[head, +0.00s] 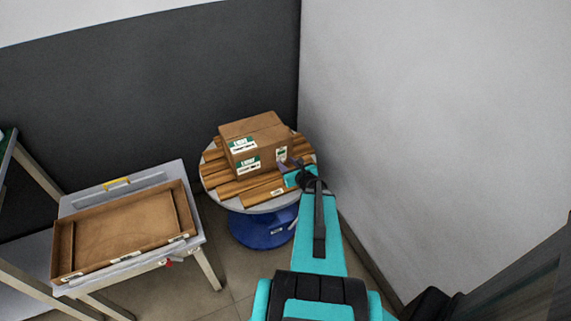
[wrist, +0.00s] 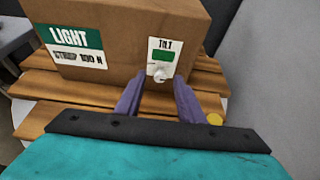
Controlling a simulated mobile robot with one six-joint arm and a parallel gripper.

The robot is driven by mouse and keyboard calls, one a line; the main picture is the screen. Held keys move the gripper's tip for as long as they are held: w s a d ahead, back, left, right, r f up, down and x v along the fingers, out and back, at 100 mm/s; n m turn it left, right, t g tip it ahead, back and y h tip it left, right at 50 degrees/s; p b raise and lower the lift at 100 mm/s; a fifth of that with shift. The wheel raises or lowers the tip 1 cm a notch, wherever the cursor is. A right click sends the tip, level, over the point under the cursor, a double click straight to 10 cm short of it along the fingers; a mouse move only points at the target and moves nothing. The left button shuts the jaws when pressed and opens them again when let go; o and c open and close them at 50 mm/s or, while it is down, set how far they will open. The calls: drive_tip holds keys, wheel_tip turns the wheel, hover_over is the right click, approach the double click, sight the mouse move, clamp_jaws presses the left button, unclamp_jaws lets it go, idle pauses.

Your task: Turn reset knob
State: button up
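A small white knob (wrist: 161,72) sits on the box face, on a white label (wrist: 166,42) reading "TILT" with a green panel. This is the only knob I can make out. The cardboard box (wrist: 110,68) also carries a green "LIGHT" label; in the head view the box (head: 262,128) stands on a round slatted table. My gripper (wrist: 158,78) is open, its two purple fingers pointing at the box with the knob appearing between their tips. Gaps show on both sides of the knob. In the head view my gripper (head: 288,166) is at the box's right front corner.
The round table (head: 215,185) has wooden slats and a blue base (head: 262,232). A grey wall (head: 440,130) rises close on the right. A side table with an open brown tray (head: 60,250) stands at left.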

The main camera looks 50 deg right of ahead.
drive_tip(key=shift+w+d+f, duration=0.2)
drive_tip(key=shift+w+f, duration=0.05)
drive_tip(key=shift+w, duration=0.25)
drive_tip(key=c, duration=0.9)
drive_tip(key=shift+a, duration=0.2)
drive_tip(key=shift+d, duration=0.15)
